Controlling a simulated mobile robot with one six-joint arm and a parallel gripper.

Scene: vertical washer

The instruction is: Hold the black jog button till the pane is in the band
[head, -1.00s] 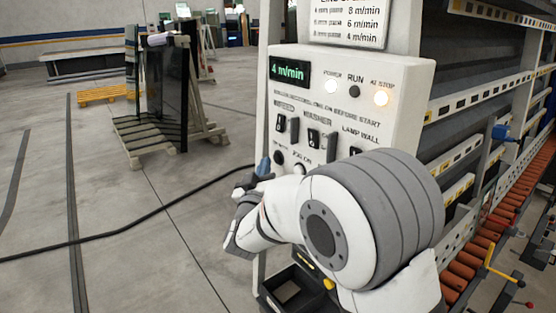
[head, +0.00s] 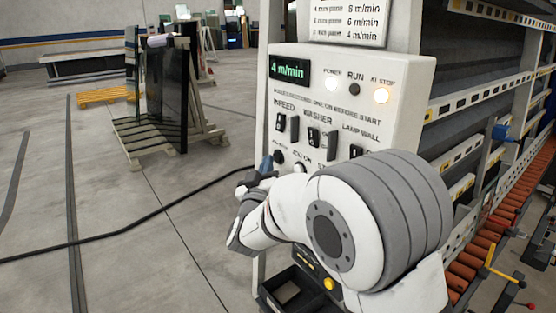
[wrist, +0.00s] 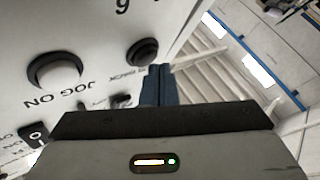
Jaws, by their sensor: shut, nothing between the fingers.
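The control box (head: 400,80) carries a round black button (head: 278,156) at its lower left. The same button (wrist: 141,52) shows in the wrist view beside a larger white button (wrist: 55,70) labelled JOG ON. My gripper (head: 265,166) is shut and empty, its blue fingertips (wrist: 157,72) close beside the black button's edge. I cannot tell whether they touch the panel. The display (head: 289,69) reads 4 m/min. The POWER lamp (head: 332,83) and the amber AT STOP lamp (head: 381,95) are lit; the RUN lamp (head: 354,90) is dark. I cannot make out the pane or band in the washer.
Orange conveyor rollers (head: 482,240) run along the machine at right. A rack with dark glass (head: 167,90) stands on the floor at left. A black cable (head: 130,226) crosses the floor. A dark tray (head: 286,292) sits below the box.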

